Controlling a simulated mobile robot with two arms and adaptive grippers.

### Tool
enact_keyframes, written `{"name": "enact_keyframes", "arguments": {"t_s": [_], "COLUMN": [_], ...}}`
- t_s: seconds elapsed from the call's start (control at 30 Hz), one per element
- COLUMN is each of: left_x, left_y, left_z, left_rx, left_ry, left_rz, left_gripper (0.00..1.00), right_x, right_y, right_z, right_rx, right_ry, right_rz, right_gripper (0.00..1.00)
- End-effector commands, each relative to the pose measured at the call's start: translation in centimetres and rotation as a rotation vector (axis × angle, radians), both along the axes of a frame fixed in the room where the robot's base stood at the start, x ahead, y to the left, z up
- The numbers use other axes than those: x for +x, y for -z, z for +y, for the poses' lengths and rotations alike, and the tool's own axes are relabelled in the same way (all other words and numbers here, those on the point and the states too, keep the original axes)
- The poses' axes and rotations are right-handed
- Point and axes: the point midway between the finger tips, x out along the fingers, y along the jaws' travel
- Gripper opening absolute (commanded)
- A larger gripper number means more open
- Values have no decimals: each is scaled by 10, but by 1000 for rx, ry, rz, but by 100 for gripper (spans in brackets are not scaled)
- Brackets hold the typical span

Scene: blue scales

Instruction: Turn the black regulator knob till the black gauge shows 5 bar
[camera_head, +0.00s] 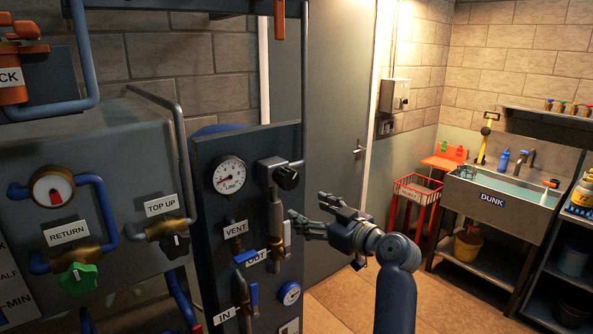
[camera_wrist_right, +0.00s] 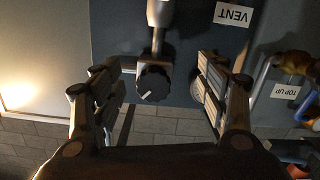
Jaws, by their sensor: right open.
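The black regulator knob (camera_head: 287,178) sits on a grey valve body at the upper right of the dark panel. In the right wrist view the knob (camera_wrist_right: 153,83) shows a white mark pointing down and left. The black-rimmed gauge (camera_head: 229,175) is left of the knob; its needle seems to point to the lower left, but the figures are too small to read. My right gripper (camera_head: 310,213) is open and empty, in front of the panel, right of and below the knob. In the wrist view the knob lies between the finger lines, apart from both. My left gripper is out of view.
A panel at left carries a red-marked gauge (camera_head: 54,187) and a green knob (camera_head: 77,278). A pipe (camera_head: 304,80) runs beside the knob.

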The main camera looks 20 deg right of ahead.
Motion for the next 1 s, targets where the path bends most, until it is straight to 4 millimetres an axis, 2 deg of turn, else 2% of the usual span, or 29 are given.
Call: {"name": "enact_keyframes", "arguments": {"t_s": [0.03, 0.1, 0.2, 0.37, 0.7, 1.0], "left_x": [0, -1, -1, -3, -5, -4], "left_y": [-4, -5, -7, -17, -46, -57], "left_z": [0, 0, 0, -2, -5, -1], "left_rx": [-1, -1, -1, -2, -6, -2], "left_ry": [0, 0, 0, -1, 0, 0], "left_rz": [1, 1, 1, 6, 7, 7], "left_gripper": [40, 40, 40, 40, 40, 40], "right_x": [-6, -12, -13, 2, 58, 84], "right_y": [-26, -46, -57, -60, -60, -56], "right_z": [-2, -3, -2, 4, 24, 32], "right_rx": [-11, -24, -33, -30, -29, -33], "right_ry": [-7, -15, -22, -23, -22, -20], "right_rz": [-44, -83, -104, -105, -103, -103], "right_gripper": [68, 68, 68, 68, 68, 68]}}
